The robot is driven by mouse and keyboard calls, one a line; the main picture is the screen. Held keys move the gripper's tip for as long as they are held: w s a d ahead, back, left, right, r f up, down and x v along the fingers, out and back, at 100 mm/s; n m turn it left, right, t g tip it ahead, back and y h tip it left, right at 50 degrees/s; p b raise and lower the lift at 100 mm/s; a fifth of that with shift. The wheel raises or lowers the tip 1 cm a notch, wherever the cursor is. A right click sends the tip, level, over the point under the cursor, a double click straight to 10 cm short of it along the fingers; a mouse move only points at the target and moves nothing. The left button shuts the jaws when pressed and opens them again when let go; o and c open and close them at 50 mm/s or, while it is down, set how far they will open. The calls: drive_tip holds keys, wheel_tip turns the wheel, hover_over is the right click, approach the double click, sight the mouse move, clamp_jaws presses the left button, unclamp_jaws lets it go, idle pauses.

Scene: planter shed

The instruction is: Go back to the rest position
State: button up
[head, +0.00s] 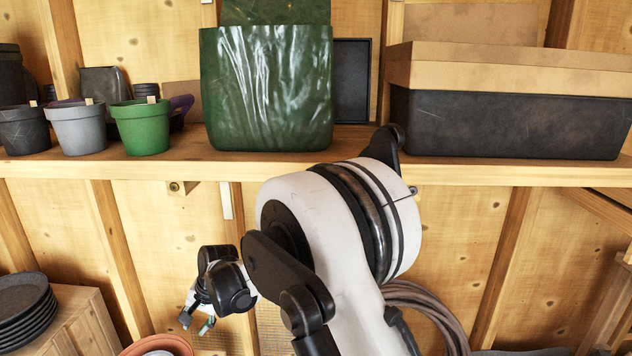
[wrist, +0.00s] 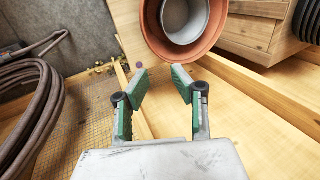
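My gripper (head: 196,321) hangs low in the head view, left of my white arm and below the shelf. In the wrist view my gripper (wrist: 160,88) has its two green-padded fingers spread apart with nothing between them. Just beyond the fingertips a terracotta pot (wrist: 154,42) shows with a grey pot (wrist: 186,38) nested inside it. The fingers are apart from the pots.
A wooden shelf (head: 190,160) carries small pots, a green bag (head: 266,90) and a black box with a brown lid (head: 500,120). A coiled hose (wrist: 40,120) lies at left in the wrist view. A wooden crate (head: 75,325) with stacked black saucers (head: 22,312) stands at lower left.

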drive_tip(key=s+d+r+t, duration=0.1)
drive_tip(key=s+d+r, duration=0.2)
drive_tip(key=d+r, duration=0.6)
drive_tip(key=s+d+r+t+h+p, duration=0.15)
drive_tip(key=d+r, duration=0.45)
drive_tip(key=d, duration=0.6)
drive_tip(key=s+d+r+t, duration=0.1)
drive_tip(key=s+d+r, duration=0.2)
drive_tip(key=d+r, duration=0.6)
drive_tip(key=s+d+r+t+h+p, duration=0.1)
drive_tip(key=s+d+p, duration=0.1)
drive_tip(key=s+d, duration=0.7)
drive_tip(key=s+d+r+t+h+p, duration=0.1)
drive_tip(key=s+d+t+h, duration=0.1)
drive_tip(key=s+d, duration=0.7)
drive_tip(key=shift+d+r+p, duration=0.35)
drive_tip(key=shift+d+r, duration=0.05)
drive_tip(key=shift+d, duration=2.05)
drive_tip(key=shift+s, duration=0.1)
